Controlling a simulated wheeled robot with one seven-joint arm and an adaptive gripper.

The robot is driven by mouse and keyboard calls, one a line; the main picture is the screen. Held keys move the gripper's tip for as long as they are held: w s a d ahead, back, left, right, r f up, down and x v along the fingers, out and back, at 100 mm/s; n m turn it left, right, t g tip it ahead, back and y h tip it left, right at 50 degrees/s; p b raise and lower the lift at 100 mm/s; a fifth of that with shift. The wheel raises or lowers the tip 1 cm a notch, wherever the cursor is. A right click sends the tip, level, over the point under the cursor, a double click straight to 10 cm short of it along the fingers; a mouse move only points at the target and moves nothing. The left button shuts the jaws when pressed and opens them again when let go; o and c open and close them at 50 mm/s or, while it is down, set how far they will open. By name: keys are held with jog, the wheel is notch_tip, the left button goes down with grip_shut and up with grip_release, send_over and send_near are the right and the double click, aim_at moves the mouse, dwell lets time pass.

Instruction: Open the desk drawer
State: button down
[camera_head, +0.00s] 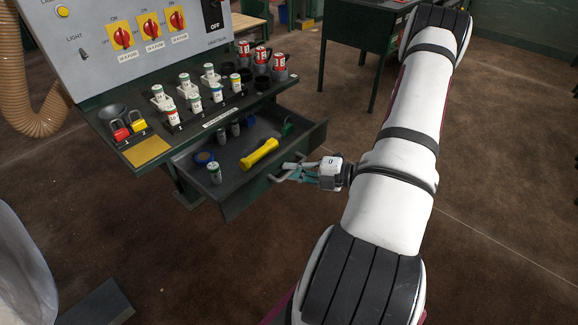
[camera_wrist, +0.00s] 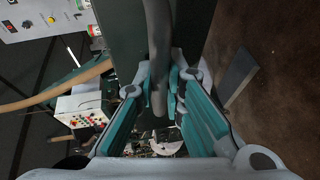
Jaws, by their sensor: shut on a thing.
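The desk drawer (camera_head: 240,197) is dark green and stands pulled out from under the desk top in the head view. The fingers hide part of the handle.
The desk top (camera_head: 187,125) holds several labelled cylinders, red-topped pieces and two padlocks (camera_head: 130,127). A control panel with red switches (camera_head: 150,26) stands behind it. A ribbed hose (camera_head: 35,120) hangs at left. Brown floor (camera_head: 490,215) lies open at right.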

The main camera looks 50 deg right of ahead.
jog(key=c, duration=1.9)
grip_release()
jog(key=shift+s, duration=0.1)
jog(key=v, duration=1.1)
jog(key=shift+s+d+r, duration=0.15)
jog(key=shift+s+d, duration=0.05)
jog(key=shift+s, duration=0.15)
